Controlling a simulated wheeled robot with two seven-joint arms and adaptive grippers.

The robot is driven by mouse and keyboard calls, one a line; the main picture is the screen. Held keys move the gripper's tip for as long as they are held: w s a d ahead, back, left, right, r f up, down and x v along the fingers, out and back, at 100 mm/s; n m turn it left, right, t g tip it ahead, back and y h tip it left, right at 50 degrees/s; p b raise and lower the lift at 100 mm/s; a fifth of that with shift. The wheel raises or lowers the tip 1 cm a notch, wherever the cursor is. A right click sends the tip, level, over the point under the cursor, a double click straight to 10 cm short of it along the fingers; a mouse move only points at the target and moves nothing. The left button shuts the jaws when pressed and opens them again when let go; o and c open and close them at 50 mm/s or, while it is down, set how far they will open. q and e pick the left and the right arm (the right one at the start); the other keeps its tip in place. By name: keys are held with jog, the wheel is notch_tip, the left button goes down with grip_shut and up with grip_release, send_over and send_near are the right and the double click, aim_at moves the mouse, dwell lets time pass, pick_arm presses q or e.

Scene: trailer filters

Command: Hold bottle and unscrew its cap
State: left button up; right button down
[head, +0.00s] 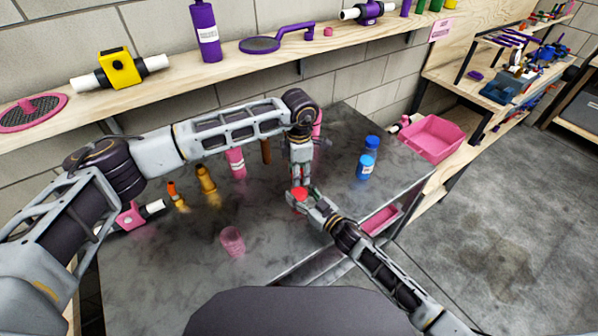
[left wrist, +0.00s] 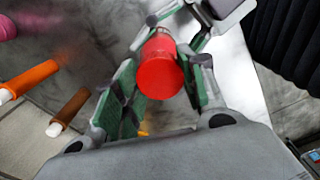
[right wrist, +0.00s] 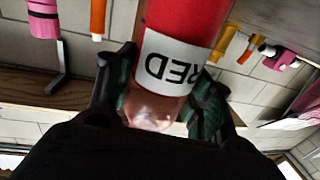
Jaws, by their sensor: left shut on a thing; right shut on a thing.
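A red bottle (right wrist: 185,30) with a white label reading RED fills the middle of the right wrist view, where the label is upside down. My right gripper (right wrist: 165,100) is shut on the bottle around its label and clear end. The bottle's round red cap (left wrist: 160,75) shows end-on in the left wrist view. My left gripper (left wrist: 163,88) has its green-padded fingers shut on the cap's sides. In the head view the red piece (head: 299,194) is small, with my left gripper above it and my right gripper beside it, largely hiding the bottle.
A pink cup (head: 232,242) stands at the front. Orange (head: 206,180) and pink (head: 236,163) bottles stand towards the back left. A pink bin (head: 432,138) lies beyond the right edge.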

pick_arm(q)
jog(key=n, duration=2)
jog(key=shift+r, duration=0.1)
jog(key=n, duration=0.6)
jog(key=shift+w, duration=0.1)
jog(key=shift+r, duration=1.1)
dwell(1.3)
jog(key=shift+r, duration=2)
